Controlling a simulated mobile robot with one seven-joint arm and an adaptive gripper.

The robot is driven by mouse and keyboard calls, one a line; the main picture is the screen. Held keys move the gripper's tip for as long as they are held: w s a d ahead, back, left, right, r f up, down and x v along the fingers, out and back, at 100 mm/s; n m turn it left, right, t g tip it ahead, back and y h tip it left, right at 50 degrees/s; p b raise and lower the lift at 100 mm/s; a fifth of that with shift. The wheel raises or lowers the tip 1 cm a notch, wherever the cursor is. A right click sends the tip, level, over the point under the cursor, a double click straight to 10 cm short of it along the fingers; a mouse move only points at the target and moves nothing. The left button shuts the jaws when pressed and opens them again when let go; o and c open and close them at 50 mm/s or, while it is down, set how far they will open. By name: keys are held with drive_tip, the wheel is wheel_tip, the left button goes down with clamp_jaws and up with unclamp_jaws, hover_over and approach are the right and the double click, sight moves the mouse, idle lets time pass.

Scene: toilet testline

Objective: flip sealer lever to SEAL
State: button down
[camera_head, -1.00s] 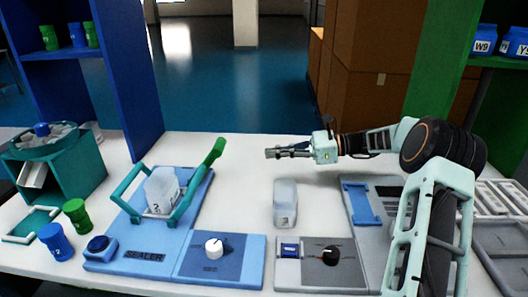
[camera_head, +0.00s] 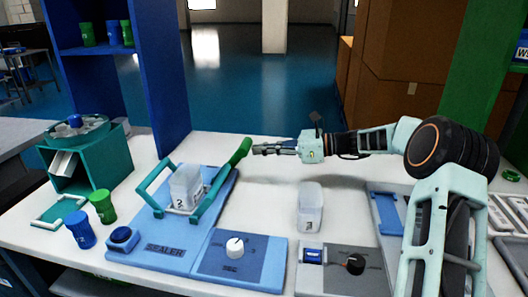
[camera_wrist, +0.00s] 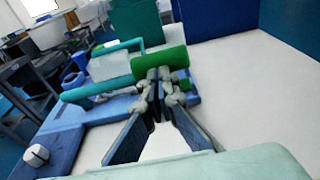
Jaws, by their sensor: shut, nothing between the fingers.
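The blue sealer (camera_head: 160,249), labelled SEALER, sits on the white table left of centre. Its teal lever frame has a green handle (camera_head: 240,151) that points up and to the right; the handle also shows in the wrist view (camera_wrist: 160,62). A translucent container marked 2 (camera_head: 186,187) stands on the sealer between the lever's arms. My gripper (camera_head: 256,149) is shut and empty, with its fingertips close beside the handle's right end. In the wrist view the fingertips (camera_wrist: 158,80) overlap the handle's near side. I cannot tell whether they touch it.
Another translucent container (camera_head: 310,208) stands to the right, behind a grey panel with a black dial (camera_head: 354,264). Green (camera_head: 103,207) and blue (camera_head: 80,229) cups stand at left. A blue shelf post (camera_head: 161,75) rises behind.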

drive_tip(key=shift+a+r+h+p, duration=0.3)
drive_tip(key=shift+r+p, duration=0.1)
drive_tip(key=shift+p, duration=0.7)
